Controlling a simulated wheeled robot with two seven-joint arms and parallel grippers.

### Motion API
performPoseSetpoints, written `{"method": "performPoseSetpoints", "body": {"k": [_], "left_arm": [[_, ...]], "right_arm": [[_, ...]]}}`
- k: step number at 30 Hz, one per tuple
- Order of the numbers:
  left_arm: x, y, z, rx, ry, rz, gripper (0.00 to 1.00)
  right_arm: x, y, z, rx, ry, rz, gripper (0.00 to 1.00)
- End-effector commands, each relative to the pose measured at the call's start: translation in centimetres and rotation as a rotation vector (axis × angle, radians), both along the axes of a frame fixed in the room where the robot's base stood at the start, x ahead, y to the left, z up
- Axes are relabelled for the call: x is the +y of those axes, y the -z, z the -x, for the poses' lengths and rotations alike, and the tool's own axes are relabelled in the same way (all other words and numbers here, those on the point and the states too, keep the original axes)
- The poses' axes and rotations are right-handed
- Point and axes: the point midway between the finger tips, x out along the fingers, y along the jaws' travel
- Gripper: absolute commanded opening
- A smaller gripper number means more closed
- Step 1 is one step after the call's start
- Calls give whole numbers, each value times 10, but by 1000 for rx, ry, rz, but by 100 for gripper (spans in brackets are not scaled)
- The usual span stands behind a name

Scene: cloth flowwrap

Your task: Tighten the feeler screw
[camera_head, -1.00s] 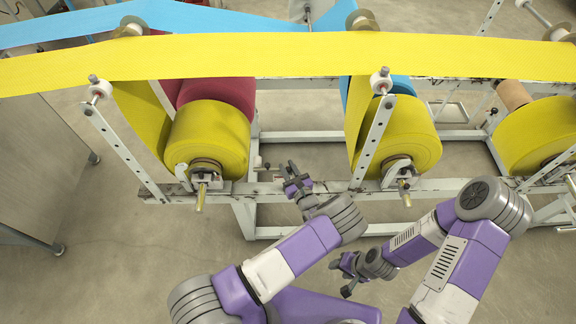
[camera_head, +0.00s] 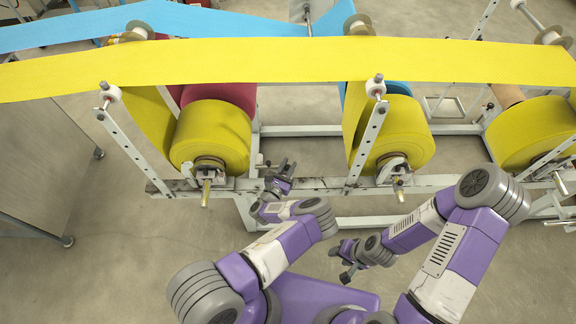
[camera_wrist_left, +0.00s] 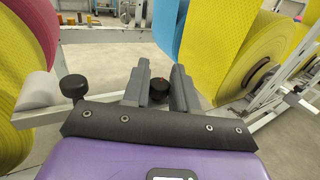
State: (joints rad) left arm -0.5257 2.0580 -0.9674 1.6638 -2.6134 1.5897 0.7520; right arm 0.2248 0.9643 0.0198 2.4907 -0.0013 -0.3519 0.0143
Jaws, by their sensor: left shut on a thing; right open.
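The feeler screw shows as a dark round knob (camera_wrist_left: 159,88) between the fingers in the left wrist view, with a bit of red beside it. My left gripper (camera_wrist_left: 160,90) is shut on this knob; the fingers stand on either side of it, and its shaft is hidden. In the head view my left gripper (camera_head: 281,172) is at the frame rail, right of the left yellow roll, and the knob is too small to make out there. My right gripper (camera_head: 345,262) is open and empty, low in front of the frame.
A second black knob (camera_wrist_left: 74,86) is left of the fingers in the left wrist view. The left yellow roll (camera_head: 211,137) and middle yellow roll (camera_head: 404,135) flank the left gripper. A yellow web (camera_head: 260,62) runs overhead. The floor in front is clear.

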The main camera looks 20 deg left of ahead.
Motion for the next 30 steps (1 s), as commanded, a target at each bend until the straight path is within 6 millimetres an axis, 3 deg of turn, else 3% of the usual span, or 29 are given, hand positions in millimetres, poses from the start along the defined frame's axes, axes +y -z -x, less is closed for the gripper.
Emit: {"method": "performPoseSetpoints", "body": {"k": [12, 27, 28, 30], "left_arm": [[0, 1, 0, 0, 166, 0, 0], [0, 0, 0, -1, 182, 0, 0], [0, 0, 0, -1, 182, 0, 30], [0, 0, 0, -1, 182, 0, 41]], "right_arm": [[0, 6, 0, 0, 0, 0, 48], [0, 6, 0, 0, 0, 0, 48], [0, 6, 0, 0, 0, 0, 48], [0, 6, 0, 0, 0, 0, 48]]}}
